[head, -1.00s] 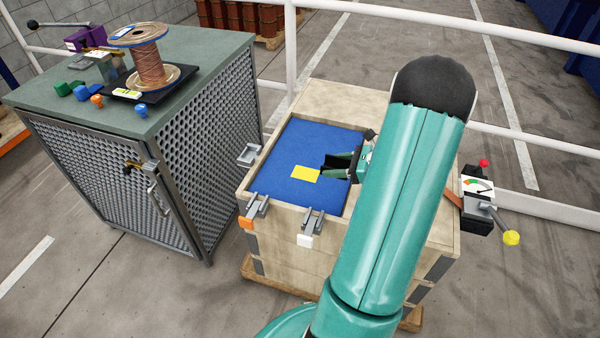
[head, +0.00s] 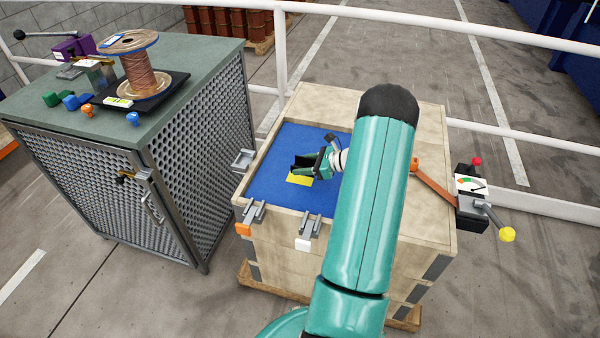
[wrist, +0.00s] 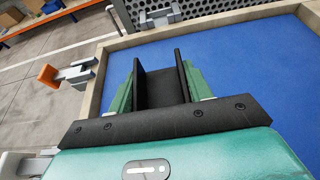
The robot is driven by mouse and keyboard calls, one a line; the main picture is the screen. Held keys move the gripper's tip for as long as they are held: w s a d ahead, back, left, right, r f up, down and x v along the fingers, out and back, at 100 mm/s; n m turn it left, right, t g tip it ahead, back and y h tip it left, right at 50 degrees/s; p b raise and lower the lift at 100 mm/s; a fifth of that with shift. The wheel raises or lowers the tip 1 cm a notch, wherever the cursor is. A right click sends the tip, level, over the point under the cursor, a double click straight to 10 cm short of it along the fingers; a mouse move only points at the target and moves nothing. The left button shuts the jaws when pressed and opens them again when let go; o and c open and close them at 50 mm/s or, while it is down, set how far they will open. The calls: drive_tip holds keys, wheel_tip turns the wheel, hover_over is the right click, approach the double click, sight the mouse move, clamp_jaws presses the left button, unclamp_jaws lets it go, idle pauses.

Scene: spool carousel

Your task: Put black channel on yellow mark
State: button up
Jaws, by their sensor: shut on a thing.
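The black channel (wrist: 161,86) is held between the green fingers of my gripper (wrist: 161,95) in the wrist view, with its open side up. In the head view the channel (head: 300,161) and my gripper (head: 312,165) are over the blue surface (head: 270,180) in the wooden crate. The yellow mark (head: 299,180) lies on this blue surface, partly covered by my gripper. The channel is at the mark's far edge in the picture; I cannot tell whether it touches the surface. The mark is hidden in the wrist view.
The wooden crate's rim (head: 420,120) surrounds the blue area. Metal clamps with an orange end (head: 243,229) and a white end (head: 303,244) sit on its front edge. A lever box (head: 474,195) is at its right. A cabinet (head: 195,60) with a wire spool (head: 147,72) stands left.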

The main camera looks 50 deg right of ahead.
sight(300, 177)
drive_tip(key=shift+w+f, duration=0.9)
drive_tip(key=shift+f, duration=1.6)
drive_tip(key=shift+f, duration=0.2)
drive_tip(key=o, duration=1)
drive_tip(key=shift+c, duration=0.2)
drive_tip(key=shift+r, duration=0.1)
